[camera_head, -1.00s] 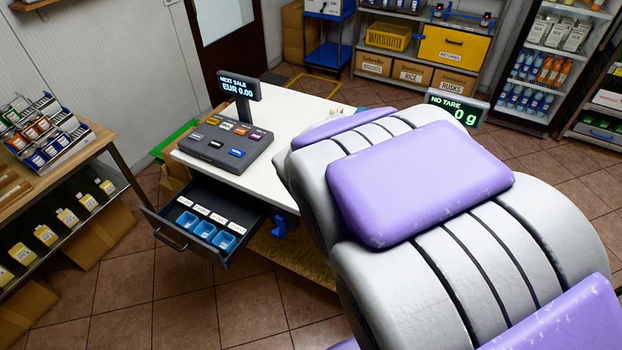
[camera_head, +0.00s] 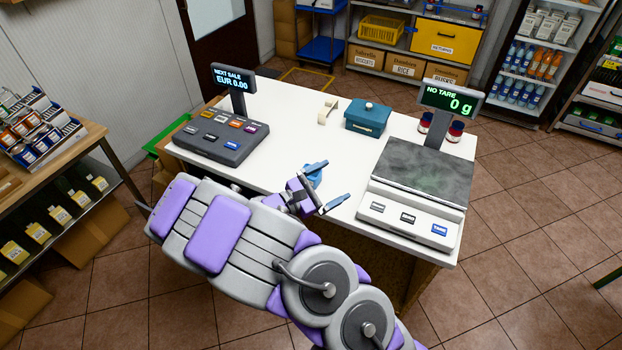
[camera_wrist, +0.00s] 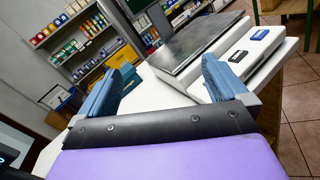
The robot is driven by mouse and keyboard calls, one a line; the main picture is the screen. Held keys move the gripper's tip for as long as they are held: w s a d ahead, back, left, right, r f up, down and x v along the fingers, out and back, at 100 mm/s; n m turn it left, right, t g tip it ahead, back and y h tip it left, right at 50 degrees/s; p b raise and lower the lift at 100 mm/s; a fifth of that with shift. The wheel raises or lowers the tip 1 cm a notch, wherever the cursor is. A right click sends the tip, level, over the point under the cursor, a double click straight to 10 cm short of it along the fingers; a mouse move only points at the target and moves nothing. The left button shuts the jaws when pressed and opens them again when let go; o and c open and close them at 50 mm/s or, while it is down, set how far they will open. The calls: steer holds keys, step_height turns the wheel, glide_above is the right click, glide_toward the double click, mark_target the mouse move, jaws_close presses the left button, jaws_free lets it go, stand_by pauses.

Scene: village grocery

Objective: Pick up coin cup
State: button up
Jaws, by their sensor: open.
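The coin cups are not clearly in view; my arm now covers the till drawer, and only a dark corner of the drawer (camera_head: 143,206) shows at the left. My gripper (camera_head: 335,183) is open over the front part of the white counter (camera_head: 282,118), left of the scale. A small rounded blue shape (camera_head: 314,178) shows beside the farther finger; I cannot tell whether it is a cup or part of my gripper.
The scale (camera_head: 415,185) stands close right of my gripper, with red-lidded jars (camera_head: 455,131) behind. The till keypad (camera_head: 220,135) is at the left. A teal box (camera_head: 368,117) and a tape dispenser (camera_head: 327,110) stand at the back. The counter's middle is clear.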

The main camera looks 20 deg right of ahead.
steer(key=w+a+f+n+t+y, duration=0.2)
steer(key=w+a+f+n+t, duration=0.25)
steer(key=f, duration=0.35)
steer(key=w+a+f+n+t+y, duration=0.2)
steer(key=w+a+f+n+t, duration=0.3)
steer(key=f, duration=0.3)
steer(key=shift+n+g, duration=0.35)
steer(key=shift+g, duration=0.2)
steer(key=b+x, duration=0.1)
steer(key=x, duration=0.6)
steer(key=s+b+x, duration=0.1)
steer(key=x, duration=0.2)
steer(key=shift+w+d+r+b, duration=0.25)
steer(key=shift+d+b, duration=0.1)
steer(key=shift+d, duration=0.3)
steer(key=shift+w+a+b+x, duration=0.15)
steer(key=shift+b+x, duration=0.2)
steer(key=shift+x, duration=0.55)
steer(key=shift+w+a+b+x, duration=0.15)
steer(key=shift+b+x, duration=0.2)
steer(key=shift+x, duration=0.6)
steer(key=shift+w+d+r, duration=0.1)
steer(key=shift+w+d, duration=0.15)
steer(key=shift+d, duration=0.65)
steer(key=shift+a, duration=0.4)
steer(key=c, duration=0.7)
steer(key=shift+d, duration=0.25)
steer(key=c, duration=0.3)
steer(key=shift+r, duration=0.1)
steer(key=shift+c, duration=0.2)
